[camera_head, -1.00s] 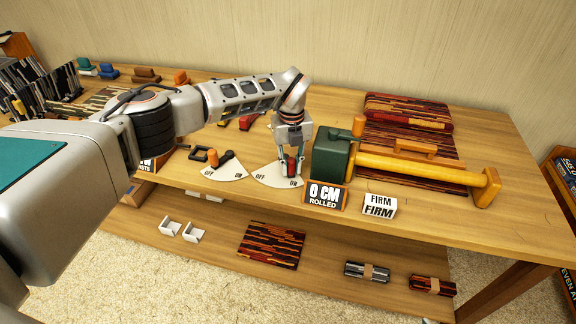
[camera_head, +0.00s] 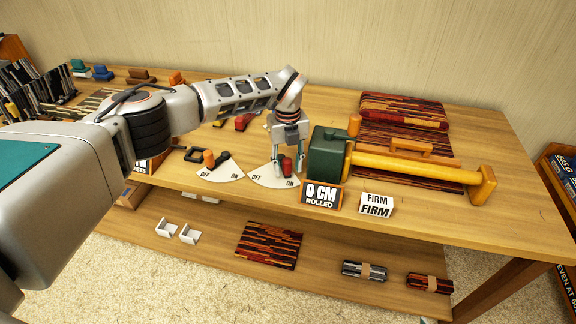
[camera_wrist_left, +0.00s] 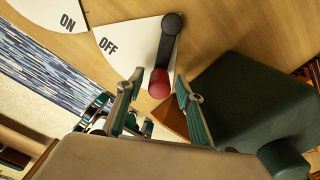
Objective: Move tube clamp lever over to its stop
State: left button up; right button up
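A lever with a red knob (camera_head: 287,165) stands on a white OFF/ON dial (camera_head: 262,179), near its ON side. In the left wrist view its black arm runs down to the red knob (camera_wrist_left: 158,84). My left gripper (camera_head: 287,163) is over this knob, its fingers spread on either side with visible gaps in the left wrist view (camera_wrist_left: 157,98). A second lever, with an orange knob (camera_head: 208,157), is on the dial to the left, towards its OFF side. Neither lever's name can be read.
A green block (camera_head: 325,153) stands close right of my left gripper, with a yellow roller bar (camera_head: 410,170) beyond it. Signs reading "0 CM ROLLED" (camera_head: 321,195) and "FIRM" (camera_head: 376,205) stand at the table's front edge.

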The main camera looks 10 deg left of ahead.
pick_arm(q)
notch_tip(320, 180, up, 12)
dwell(0.4)
jog(key=shift+s+f, duration=0.1)
jog(key=shift+f, duration=0.1)
